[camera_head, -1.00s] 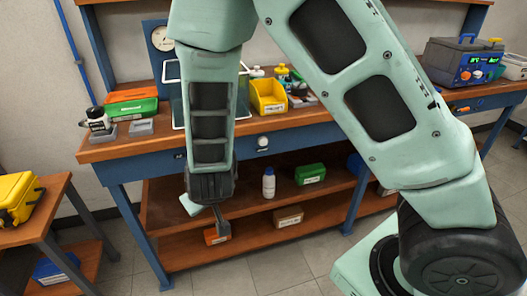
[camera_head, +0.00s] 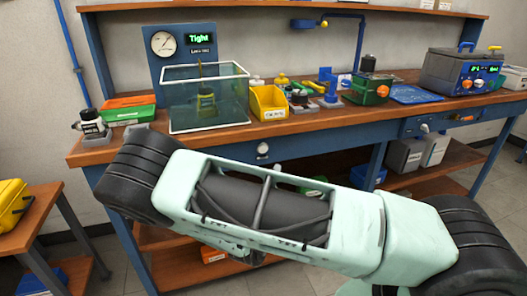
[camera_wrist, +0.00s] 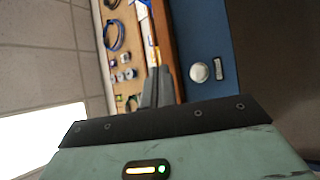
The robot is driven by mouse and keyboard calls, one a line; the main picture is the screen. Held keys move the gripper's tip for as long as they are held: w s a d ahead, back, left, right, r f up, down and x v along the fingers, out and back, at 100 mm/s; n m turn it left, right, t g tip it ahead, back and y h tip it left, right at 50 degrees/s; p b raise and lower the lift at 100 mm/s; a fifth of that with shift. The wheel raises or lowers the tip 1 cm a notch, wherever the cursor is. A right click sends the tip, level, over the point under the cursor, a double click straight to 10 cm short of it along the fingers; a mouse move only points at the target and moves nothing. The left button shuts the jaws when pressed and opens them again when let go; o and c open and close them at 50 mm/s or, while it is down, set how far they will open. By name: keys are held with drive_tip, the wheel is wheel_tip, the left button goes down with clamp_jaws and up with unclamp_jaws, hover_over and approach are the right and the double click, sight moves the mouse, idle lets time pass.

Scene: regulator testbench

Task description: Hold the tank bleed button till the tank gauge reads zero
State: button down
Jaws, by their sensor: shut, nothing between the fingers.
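A round white dial gauge (camera_head: 163,44) is on the blue panel (camera_head: 156,72) at the back left of the bench; its reading is too small to make out. A white round button (camera_head: 263,150) is on the bench's blue front. A similar white round button (camera_wrist: 199,73), with a small label plate beside it, shows in the wrist view. My gripper (camera_wrist: 160,72) is shut and empty. In the wrist view its fingers are left of that button and appear apart from it. In the head view my arm hides the gripper.
A clear tank (camera_head: 208,120) with a dark object inside stands below a green display (camera_head: 200,39) reading "Tight". A yellow bin (camera_head: 269,103), regulator parts and a grey-blue instrument (camera_head: 462,72) are on the bench. Shelves lie beneath it.

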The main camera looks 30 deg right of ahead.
drive_tip(key=b, duration=0.1)
approach(266, 147)
drive_tip(key=d+r, duration=0.3)
drive_tip(key=d, duration=0.1)
drive_tip(key=shift+w+d+f+b, duration=0.1)
drive_tip(key=shift+w+d+b, duration=0.2)
drive_tip(key=shift+w, duration=0.5)
drive_tip(key=shift+w, duration=0.1)
idle(1.3)
drive_tip(key=shift+w+d, duration=0.1)
drive_tip(key=shift+w, duration=0.15)
drive_tip(key=shift+w+d+b, duration=0.1)
drive_tip(key=shift+w+b, duration=0.25)
drive_tip(key=shift+w, duration=0.15)
idle(0.7)
drive_tip(key=shift+s, duration=0.15)
idle(2.0)
drive_tip(key=shift+s+a, duration=0.25)
drive_tip(key=shift+s, duration=0.5)
drive_tip(key=shift+s, duration=0.1)
